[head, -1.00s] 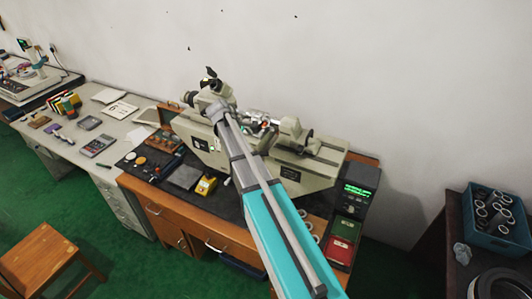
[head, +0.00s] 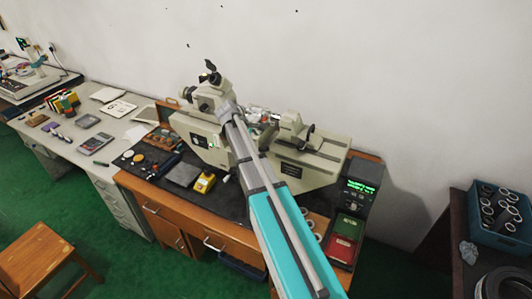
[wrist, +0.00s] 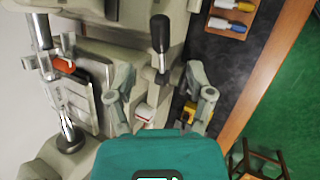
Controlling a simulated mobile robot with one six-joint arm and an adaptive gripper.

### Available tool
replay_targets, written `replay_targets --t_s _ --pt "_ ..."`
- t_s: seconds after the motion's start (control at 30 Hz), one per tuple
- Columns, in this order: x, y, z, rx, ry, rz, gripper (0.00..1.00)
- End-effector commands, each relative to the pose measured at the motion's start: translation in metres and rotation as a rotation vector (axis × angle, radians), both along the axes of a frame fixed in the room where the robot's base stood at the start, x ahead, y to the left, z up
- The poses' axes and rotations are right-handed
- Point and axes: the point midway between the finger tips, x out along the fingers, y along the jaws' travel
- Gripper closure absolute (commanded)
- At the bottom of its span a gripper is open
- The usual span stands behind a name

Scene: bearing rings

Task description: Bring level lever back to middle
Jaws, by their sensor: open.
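The lever with a black handle (wrist: 160,34) and a thin metal shaft shows in the wrist view, on the body of the grey-beige measuring machine (head: 310,165). I take it to be the level lever. My gripper (wrist: 160,78) is open, with one finger on each side of the line of the shaft. The handle lies beyond the fingertips, and I cannot tell whether either finger touches the shaft. In the head view my arm covers part of the machine, and I cannot make out the lever there.
The machine stands on a wooden desk (head: 160,201) with a dark mat. A yellow device (head: 204,183) lies in front of it. A readout with green digits (head: 360,188) stands at the right. In the wrist view a red-orange part (wrist: 63,65) sits at the left.

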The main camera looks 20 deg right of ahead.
Motion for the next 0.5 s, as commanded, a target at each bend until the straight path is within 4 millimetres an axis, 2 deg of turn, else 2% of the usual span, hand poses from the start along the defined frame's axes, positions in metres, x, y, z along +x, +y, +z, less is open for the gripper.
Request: replay_targets --t_s 0.03,0.5 --pt "0.0 -0.003 -0.008 0.0 -0.001 -0.001 0.32" --pt "0.002 -0.026 -0.044 0.0 0.001 -0.001 0.32"
